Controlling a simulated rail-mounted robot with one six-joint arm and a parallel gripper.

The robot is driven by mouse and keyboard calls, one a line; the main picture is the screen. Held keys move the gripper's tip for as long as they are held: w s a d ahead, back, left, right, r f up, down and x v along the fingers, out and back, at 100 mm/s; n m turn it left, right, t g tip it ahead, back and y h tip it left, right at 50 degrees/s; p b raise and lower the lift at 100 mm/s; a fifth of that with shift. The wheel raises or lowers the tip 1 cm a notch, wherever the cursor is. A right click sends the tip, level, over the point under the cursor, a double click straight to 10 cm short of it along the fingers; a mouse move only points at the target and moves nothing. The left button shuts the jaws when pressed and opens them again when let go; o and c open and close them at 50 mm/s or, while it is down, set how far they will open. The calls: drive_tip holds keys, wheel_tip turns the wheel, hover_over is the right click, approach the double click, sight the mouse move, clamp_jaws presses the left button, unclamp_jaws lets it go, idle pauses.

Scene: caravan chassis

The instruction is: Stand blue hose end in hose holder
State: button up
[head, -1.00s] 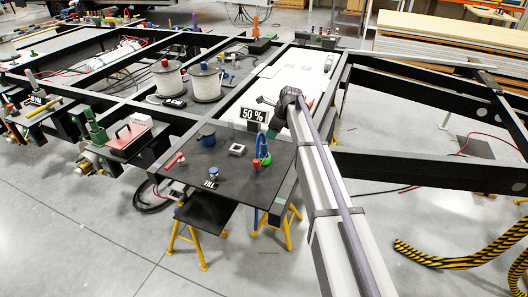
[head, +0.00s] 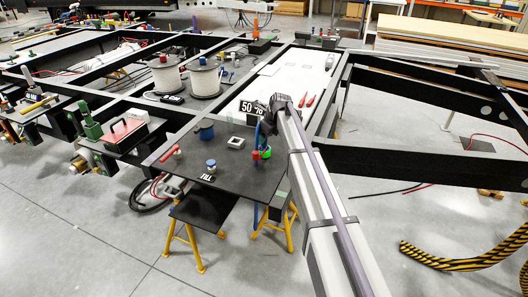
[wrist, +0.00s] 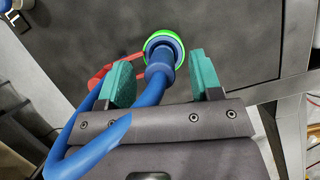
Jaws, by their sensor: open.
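My gripper (wrist: 160,82) is open, with its two teal fingers on either side of the blue hose (wrist: 157,85). The fingers look apart from the hose, with a gap on each side. The hose ends at a bright green ring (wrist: 164,38) on the dark plate; I cannot tell how deep it sits or whether this ring is the hose holder. In the head view the green ring (head: 266,153) shows on the plate below my gripper (head: 267,128), which partly hides the blue hose. A white square fitting (head: 236,143) stands to its left on the plate.
A red part (wrist: 118,70) lies beside the left finger. The dark plate (head: 228,182) also carries a blue-topped pot (head: 206,132), a small blue-capped piece (head: 211,164), a red-handled piece (head: 170,154) and a 50 % sign (head: 247,107). Black frame beams border the plate.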

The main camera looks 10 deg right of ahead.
drive_tip(key=shift+x, duration=0.9)
drive_tip(key=shift+s+d+r, duration=0.1)
drive_tip(key=shift+r, duration=0.25)
clamp_jaws()
